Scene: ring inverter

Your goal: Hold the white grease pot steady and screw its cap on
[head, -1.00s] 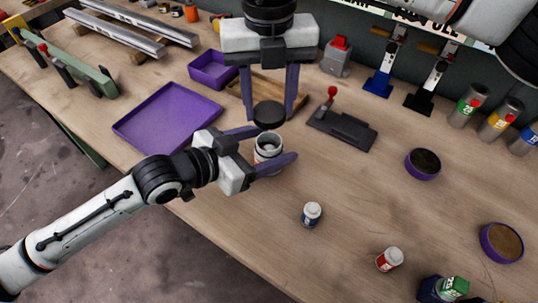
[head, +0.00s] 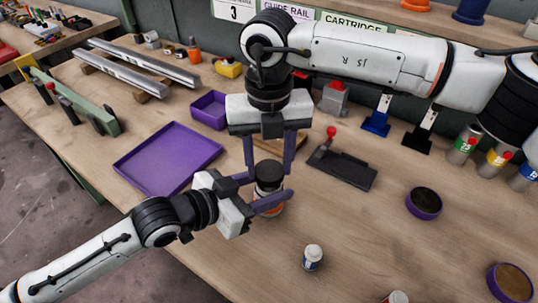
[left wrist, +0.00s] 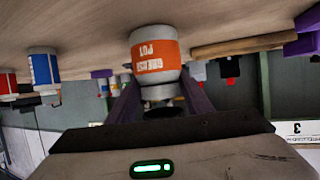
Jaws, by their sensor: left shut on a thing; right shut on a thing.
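The white grease pot (head: 268,208) with an orange label stands upright on the bench; it also shows upside down in the left wrist view (left wrist: 153,52). My left gripper (head: 264,191) comes from the left and is shut around the pot's upper body. The black cap (head: 268,172) is directly over the pot's mouth, at its rim. My right gripper (head: 268,166) points down from above and is shut on the cap, one finger on each side. Whether the threads have caught cannot be told. The pot's mouth is hidden under the cap.
A purple tray (head: 127,164) lies left of the pot, with a small purple bin (head: 201,112) behind. A black fixture with a red-knobbed lever (head: 342,168) is to the right. A blue-labelled jar (head: 313,257) stands in front right. Bench between them is clear.

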